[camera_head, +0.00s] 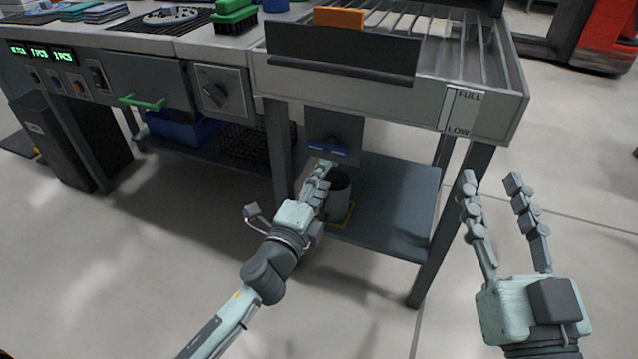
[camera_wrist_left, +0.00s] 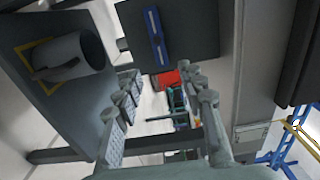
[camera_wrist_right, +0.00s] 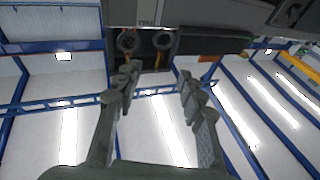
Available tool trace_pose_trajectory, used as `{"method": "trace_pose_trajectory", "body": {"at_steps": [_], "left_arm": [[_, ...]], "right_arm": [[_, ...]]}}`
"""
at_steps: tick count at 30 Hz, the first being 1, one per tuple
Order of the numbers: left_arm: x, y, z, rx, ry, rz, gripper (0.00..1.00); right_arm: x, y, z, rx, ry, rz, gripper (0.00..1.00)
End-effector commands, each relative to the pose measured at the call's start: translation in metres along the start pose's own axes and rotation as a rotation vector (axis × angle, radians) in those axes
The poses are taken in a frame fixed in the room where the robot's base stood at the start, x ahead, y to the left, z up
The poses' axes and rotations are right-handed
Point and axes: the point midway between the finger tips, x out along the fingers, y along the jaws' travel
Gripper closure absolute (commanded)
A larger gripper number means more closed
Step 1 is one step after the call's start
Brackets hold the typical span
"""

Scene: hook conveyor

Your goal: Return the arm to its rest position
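My left gripper (camera_head: 320,172) reaches under the workbench, in front of the lower shelf. In the left wrist view its fingers (camera_wrist_left: 158,77) are spread with nothing held between them. A grey cup-like container (camera_head: 339,196) stands behind it on the shelf, inside a yellow outline; it also shows in the left wrist view (camera_wrist_left: 72,56). A blue handle (camera_head: 327,147) sits on a grey panel just above the left fingertips, apparently apart from them. My right gripper (camera_head: 492,180) is raised right of the bench, pointing up. In the right wrist view its fingers (camera_wrist_right: 157,72) are open and empty.
The workbench (camera_head: 485,115) overhangs the left gripper. Its right front leg (camera_head: 447,215) stands between my two arms. A lower shelf (camera_head: 395,200) lies behind the left hand. A green drawer handle (camera_head: 142,103) sticks out at left. The floor in front is clear.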

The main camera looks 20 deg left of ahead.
Motion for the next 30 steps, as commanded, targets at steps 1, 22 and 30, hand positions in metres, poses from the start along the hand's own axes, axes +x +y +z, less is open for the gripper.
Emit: {"method": "trace_pose_trajectory", "body": {"at_steps": [1, 22, 30], "left_arm": [[-0.005, 0.000, 0.000, -0.001, -0.001, 0.001, 0.60], [-0.014, 0.002, 0.013, -0.059, -0.043, 0.037, 0.60], [-0.077, 0.065, 0.088, -0.563, -0.421, 0.385, 0.60]], "right_arm": [[0.000, 0.000, 0.000, 0.000, 0.000, 0.000, 0.60], [0.002, 0.005, 0.016, -0.011, -0.071, 0.008, 0.60], [-0.041, 0.065, 0.160, -0.074, -0.687, 0.111, 0.60]]}}
